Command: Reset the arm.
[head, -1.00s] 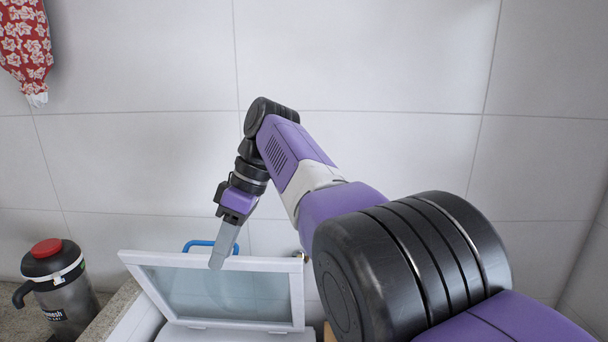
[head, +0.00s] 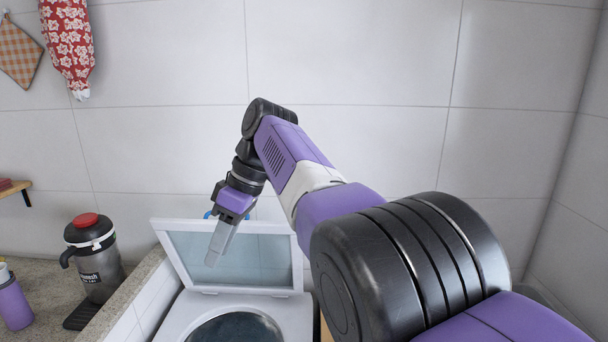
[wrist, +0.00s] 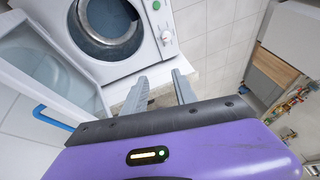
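My gripper (head: 222,238) hangs at the end of my purple and black arm, with its grey fingers pointing down in front of the raised framed lid (head: 185,258). In the wrist view my gripper (wrist: 161,88) shows two grey fingers with a gap between them and nothing held. Beyond the fingers is a white washing machine (wrist: 160,62) with a round dark door (wrist: 110,25). The fingers look clear of the machine and lid. Part of the machine is hidden behind my arm in the head view.
A black jug with a red lid (head: 90,250) and a purple bottle (head: 12,300) stand on the stone counter (head: 45,275) at the left. A patterned cloth (head: 68,45) hangs on the tiled wall (head: 370,60). The wall's right side is bare.

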